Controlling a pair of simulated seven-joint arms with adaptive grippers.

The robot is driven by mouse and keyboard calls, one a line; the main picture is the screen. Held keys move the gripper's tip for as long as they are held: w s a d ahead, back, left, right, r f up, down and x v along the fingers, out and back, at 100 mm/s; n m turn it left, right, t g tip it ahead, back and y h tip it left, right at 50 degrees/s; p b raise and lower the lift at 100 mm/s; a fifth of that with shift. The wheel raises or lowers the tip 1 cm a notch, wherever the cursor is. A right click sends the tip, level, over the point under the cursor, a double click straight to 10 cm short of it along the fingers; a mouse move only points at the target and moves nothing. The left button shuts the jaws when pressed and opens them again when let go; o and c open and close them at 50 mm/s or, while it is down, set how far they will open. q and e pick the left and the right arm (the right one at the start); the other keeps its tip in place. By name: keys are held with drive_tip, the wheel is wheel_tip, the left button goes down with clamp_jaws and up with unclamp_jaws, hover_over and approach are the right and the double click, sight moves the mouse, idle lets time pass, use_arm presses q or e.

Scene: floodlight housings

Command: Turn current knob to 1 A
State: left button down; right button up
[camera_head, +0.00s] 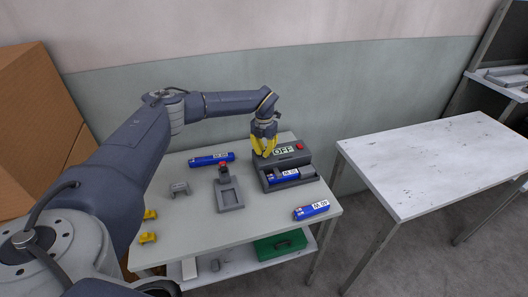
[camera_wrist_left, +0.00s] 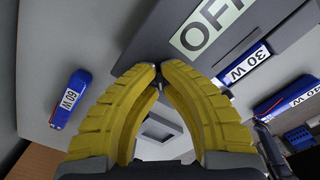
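The dark grey device (camera_head: 290,160) stands at the back right of the near table. Its display (camera_head: 284,150) reads OFF and also shows in the wrist view (camera_wrist_left: 209,22). A red button (camera_head: 299,146) sits right of the display. My left gripper (camera_head: 264,153) points down at the device's left end, beside the display. In the wrist view its yellow fingertips (camera_wrist_left: 159,72) are nearly together, with a small dark piece between them that looks like the current knob, mostly hidden by the fingers. My right gripper is not in view.
A blue tube (camera_head: 283,175) lies in the device's front. Other blue tubes lie at the table's back (camera_head: 211,159) and right front (camera_head: 311,211). A grey fixture (camera_head: 228,190) with a red button stands left of the device. A green box (camera_head: 280,247) is on the lower shelf.

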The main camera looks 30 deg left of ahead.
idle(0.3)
use_arm(q)
drive_tip(key=c, duration=1.5)
unclamp_jaws()
drive_tip(key=shift+c, duration=0.2)
wheel_tip(320, 180, up, 12)
